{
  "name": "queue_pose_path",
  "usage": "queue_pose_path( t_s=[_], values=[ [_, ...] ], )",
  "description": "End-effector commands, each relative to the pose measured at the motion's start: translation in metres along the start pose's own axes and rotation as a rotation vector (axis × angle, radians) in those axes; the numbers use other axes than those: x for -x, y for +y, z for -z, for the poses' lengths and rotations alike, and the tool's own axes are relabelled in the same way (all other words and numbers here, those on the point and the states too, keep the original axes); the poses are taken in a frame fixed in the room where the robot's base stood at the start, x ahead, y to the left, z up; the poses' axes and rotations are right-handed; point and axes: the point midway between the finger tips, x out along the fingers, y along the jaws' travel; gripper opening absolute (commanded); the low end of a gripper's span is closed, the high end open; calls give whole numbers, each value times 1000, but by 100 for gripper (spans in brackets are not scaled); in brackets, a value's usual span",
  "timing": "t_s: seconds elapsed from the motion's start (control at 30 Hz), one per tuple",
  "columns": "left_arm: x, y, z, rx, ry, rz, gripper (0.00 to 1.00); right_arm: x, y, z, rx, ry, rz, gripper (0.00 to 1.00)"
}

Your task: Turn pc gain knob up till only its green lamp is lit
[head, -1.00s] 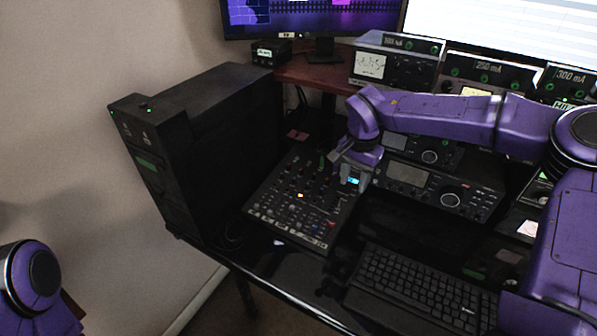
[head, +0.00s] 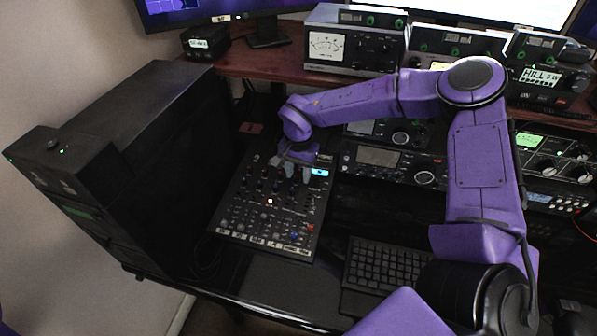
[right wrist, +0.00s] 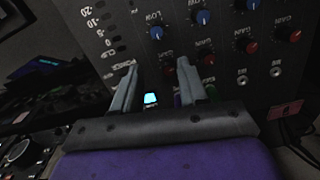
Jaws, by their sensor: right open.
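I see no lit green lamp on the mixer. My right gripper (head: 296,170) is open over the mixer's far right part, beside a lit cyan display (head: 319,172). In the right wrist view, its two fingers (right wrist: 157,88) are apart, with the cyan display between them. Blue knobs (right wrist: 156,32) and red gain knobs (right wrist: 252,47) show past the fingers. A green part (right wrist: 178,100) is partly hidden by the right finger. I cannot tell which knob is pc gain.
A black computer tower (head: 150,140) stands left of the mixer. Radio units (head: 385,160) stand to the right, under a wooden shelf (head: 285,62) with meters. A keyboard (head: 385,265) lies in front. The desk before the mixer is clear.

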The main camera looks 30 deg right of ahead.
Motion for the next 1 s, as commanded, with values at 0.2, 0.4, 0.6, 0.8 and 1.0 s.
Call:
queue_pose_path(
  t_s=[0.2, 0.4, 0.6, 0.8, 1.0],
  values=[
    [0, 1, 1, 1, 3, -2, 0, -10, 0, 3, -4, -1, -4, 43],
    [0, 0, 1, 1, 2, -1, 0, -10, 0, 3, -4, -2, -4, 17],
    [0, 1, 1, 1, 3, -1, 0, -10, 0, 3, -3, -2, -5, 0],
    [0, 0, 1, 1, 2, -1, 0, -10, 0, 2, -19, -4, -5, 0],
    [2, 0, 2, 1, 2, -1, 0, -10, 1, 2, -99, -6, 2, 0]
  ],
)
